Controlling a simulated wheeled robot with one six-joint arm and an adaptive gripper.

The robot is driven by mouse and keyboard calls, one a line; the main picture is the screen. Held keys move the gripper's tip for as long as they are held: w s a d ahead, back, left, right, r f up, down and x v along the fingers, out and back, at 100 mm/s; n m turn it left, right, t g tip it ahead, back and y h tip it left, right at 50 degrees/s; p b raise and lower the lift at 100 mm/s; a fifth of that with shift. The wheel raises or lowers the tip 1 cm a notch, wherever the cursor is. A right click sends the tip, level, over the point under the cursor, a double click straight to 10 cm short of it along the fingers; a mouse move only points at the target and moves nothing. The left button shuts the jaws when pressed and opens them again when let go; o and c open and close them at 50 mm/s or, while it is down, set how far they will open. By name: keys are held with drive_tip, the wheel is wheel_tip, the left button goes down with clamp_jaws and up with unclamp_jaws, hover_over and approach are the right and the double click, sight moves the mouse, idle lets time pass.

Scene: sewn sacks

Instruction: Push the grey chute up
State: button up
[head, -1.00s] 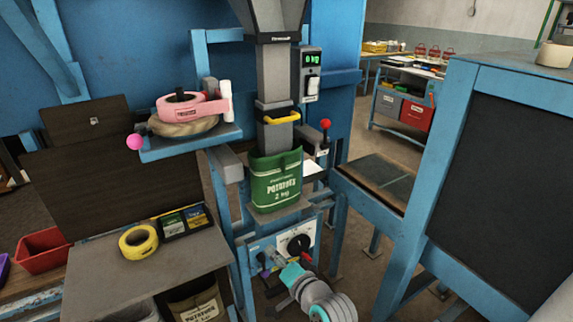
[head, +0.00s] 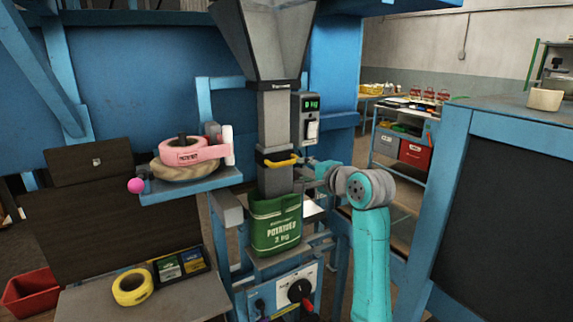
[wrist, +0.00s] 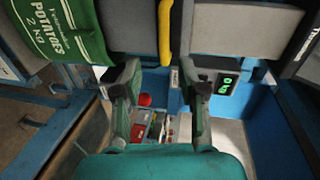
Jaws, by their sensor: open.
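The grey chute (head: 275,181) hangs upright below the hopper, with a yellow handle (head: 281,162) on a dark collar. Its lower end goes down into the mouth of the green potato sack (head: 276,232). In the wrist view, turned sideways, the sack (wrist: 62,30) is at left, and the chute (wrist: 128,25) and yellow handle (wrist: 165,32) are at the top. My gripper (head: 312,168) is just right of the chute at about handle height. In the wrist view my gripper (wrist: 163,75) is open and empty, its fingers below the handle in the picture; contact is unclear.
A scale display (head: 310,103) is mounted right of the upper chute, above my gripper. A shelf (head: 190,187) with tape rolls stands left. A control panel (head: 290,292) is below the sack. A blue-framed dark board (head: 510,210) stands at right.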

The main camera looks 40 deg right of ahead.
sight(288, 164)
drive_tip(key=x, duration=1)
drive_tip(key=shift+w+d+r, duration=0.2)
drive_tip(key=shift+w+r, duration=0.05)
drive_tip(key=shift+w, duration=0.1)
drive_tip(key=shift+c, duration=0.2)
clamp_jaws()
